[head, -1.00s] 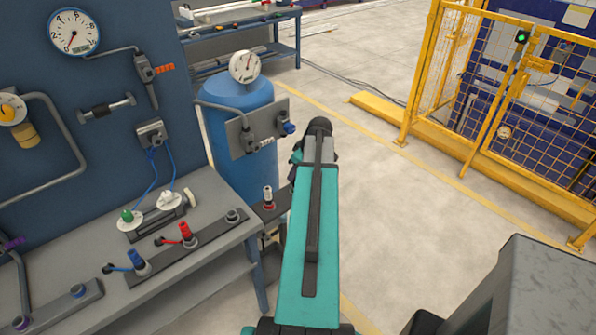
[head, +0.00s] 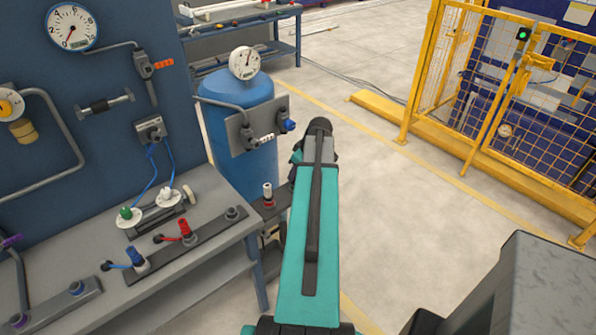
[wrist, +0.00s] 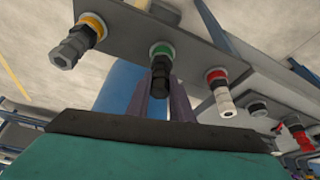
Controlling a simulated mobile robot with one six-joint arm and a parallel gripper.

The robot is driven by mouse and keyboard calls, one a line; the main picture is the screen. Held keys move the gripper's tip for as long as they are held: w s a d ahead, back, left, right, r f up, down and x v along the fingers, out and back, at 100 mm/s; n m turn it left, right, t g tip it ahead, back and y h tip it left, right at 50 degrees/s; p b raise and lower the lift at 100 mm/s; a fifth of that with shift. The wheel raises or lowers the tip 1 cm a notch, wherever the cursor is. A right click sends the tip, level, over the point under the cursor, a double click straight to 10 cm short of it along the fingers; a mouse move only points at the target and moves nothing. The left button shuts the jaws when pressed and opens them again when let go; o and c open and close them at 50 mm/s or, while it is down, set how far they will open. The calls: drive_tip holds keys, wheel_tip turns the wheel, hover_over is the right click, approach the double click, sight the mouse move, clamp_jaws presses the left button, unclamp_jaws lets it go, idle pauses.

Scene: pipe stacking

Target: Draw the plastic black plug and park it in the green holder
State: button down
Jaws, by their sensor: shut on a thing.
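In the wrist view the black plug (wrist: 160,73) is lined up with the green holder (wrist: 161,50), a ring on a grey plate. Its end meets the ring; how deep it sits I cannot tell. My gripper (wrist: 162,100) has its two purple-grey fingers on either side of the plug's lower end and is shut on it. In the head view my own arm hides the plug, the green holder and most of the gripper.
On the same plate, a yellow holder (wrist: 92,24) with a dark grey plug (wrist: 68,52) is on the left. A red holder (wrist: 215,76) with a white plug (wrist: 225,102) is on the right. A blue tank (head: 238,110) and workbench (head: 200,262) stand left of my arm.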

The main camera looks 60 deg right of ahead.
drive_tip(key=c, duration=1.5)
unclamp_jaws()
drive_tip(key=shift+r, duration=0.15)
drive_tip(key=shift+b+v, duration=0.35)
drive_tip(key=shift+v, duration=0.45)
drive_tip(key=shift+b+v, duration=1.4)
drive_tip(key=shift+v, duration=4.55)
